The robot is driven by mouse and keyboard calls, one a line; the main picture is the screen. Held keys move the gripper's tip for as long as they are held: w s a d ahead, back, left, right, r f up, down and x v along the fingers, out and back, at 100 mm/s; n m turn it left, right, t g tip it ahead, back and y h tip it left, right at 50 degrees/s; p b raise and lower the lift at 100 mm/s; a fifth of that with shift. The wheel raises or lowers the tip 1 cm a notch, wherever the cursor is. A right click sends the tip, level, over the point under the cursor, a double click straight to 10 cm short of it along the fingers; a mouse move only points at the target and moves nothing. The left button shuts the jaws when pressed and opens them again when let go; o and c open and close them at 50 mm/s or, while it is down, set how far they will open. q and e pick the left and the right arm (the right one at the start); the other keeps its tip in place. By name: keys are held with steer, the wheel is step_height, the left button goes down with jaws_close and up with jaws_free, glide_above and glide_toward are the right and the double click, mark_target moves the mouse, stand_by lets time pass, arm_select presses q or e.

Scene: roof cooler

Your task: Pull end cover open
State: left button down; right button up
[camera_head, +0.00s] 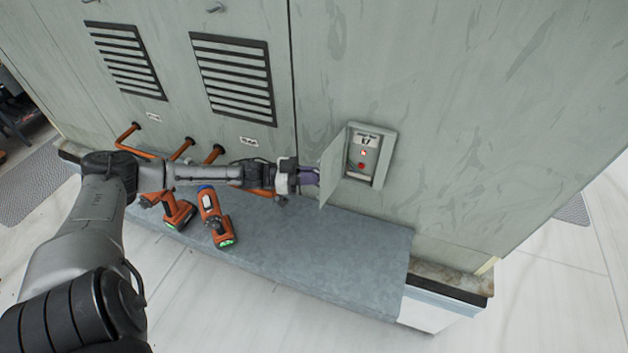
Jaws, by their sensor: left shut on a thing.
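The end cover (332,168) is a small pale grey-green door on the cabinet's front. It stands swung out to the left from a recessed control box (368,156). Inside the box I see a label, a small display and a red button. My left gripper (312,180) reaches in from the left and is shut on the cover near its left, outer side. The exact contact of the fingertips is partly hidden by the gripper body. My right gripper is not in view.
A grey metal ledge (330,255) runs below the cabinet (480,120). Two orange cordless tools, one (215,218) beside another (178,213), rest on it near my left forearm. Orange pipes (183,149) stick out at the left. The floor in front is clear.

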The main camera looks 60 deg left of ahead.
arm_select(q)
steer(key=shift+w+a+r, duration=0.15)
steer(key=shift+a+r, duration=0.05)
steer(key=shift+a, duration=0.05)
steer(key=shift+r, duration=0.15)
steer(key=c, duration=1.3)
jaws_free()
steer(key=shift+w+d+r, duration=0.15)
steer(key=shift+w, duration=0.05)
steer(key=shift+o, duration=0.2)
steer(key=shift+d, duration=0.1)
steer(key=shift+r, duration=0.1)
steer(key=f+p+v, duration=0.1)
steer(key=p+v, duration=0.3)
steer(key=v, duration=1)
